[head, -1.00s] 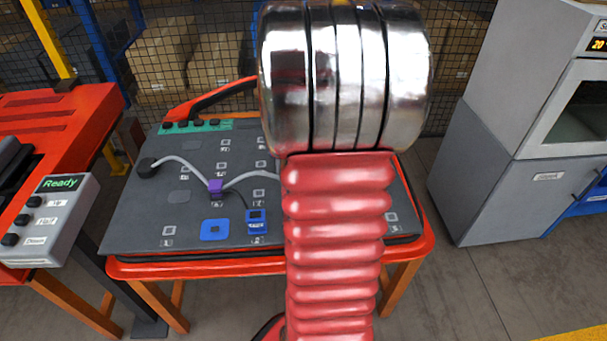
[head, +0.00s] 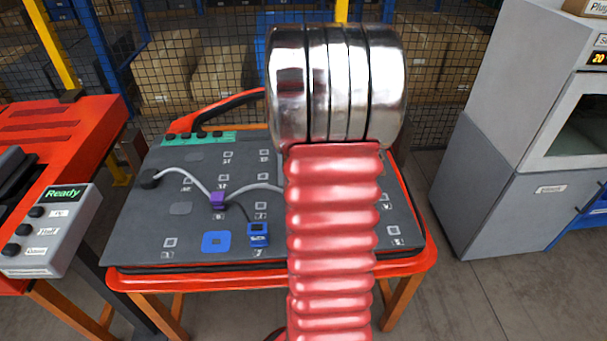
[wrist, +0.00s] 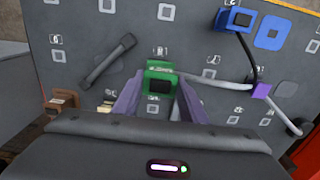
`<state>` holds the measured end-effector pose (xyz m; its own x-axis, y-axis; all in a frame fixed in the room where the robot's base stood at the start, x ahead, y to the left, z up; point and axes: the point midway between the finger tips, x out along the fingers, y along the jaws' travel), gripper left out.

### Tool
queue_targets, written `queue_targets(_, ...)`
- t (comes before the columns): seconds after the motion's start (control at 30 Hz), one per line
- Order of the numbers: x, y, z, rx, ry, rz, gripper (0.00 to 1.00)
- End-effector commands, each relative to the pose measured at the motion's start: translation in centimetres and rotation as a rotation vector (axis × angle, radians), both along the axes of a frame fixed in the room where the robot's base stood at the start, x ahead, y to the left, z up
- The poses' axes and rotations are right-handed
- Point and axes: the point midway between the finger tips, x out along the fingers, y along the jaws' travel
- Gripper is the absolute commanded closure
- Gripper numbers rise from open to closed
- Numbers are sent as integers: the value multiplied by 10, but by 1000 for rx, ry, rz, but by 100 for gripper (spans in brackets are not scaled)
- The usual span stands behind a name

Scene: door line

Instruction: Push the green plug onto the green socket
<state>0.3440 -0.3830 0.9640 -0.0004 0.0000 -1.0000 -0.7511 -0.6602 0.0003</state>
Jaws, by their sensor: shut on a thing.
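The green plug (wrist: 160,82) shows in the wrist view between the two purple fingers of my gripper (wrist: 157,92). The fingers are shut on its sides. It is over the dark grey board (wrist: 205,40), and I cannot tell whether it touches the board. No green socket can be made out; the plug and gripper cover the board there. In the head view my red and silver arm hides the gripper, the plug and the board's right middle part.
A blue plug (head: 258,234) sits beside a blue socket (head: 216,242). A grey cable runs through a purple clip (head: 218,200) across the board. A black bar (wrist: 108,60) lies left of the green plug in the wrist view. A control box (head: 48,232) stands at left.

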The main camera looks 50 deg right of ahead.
Motion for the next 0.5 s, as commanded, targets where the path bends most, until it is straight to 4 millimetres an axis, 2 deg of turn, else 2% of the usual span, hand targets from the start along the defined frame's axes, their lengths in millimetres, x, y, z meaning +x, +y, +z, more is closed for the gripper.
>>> queue_targets(0.5,21,-24,0,0,0,0,100)
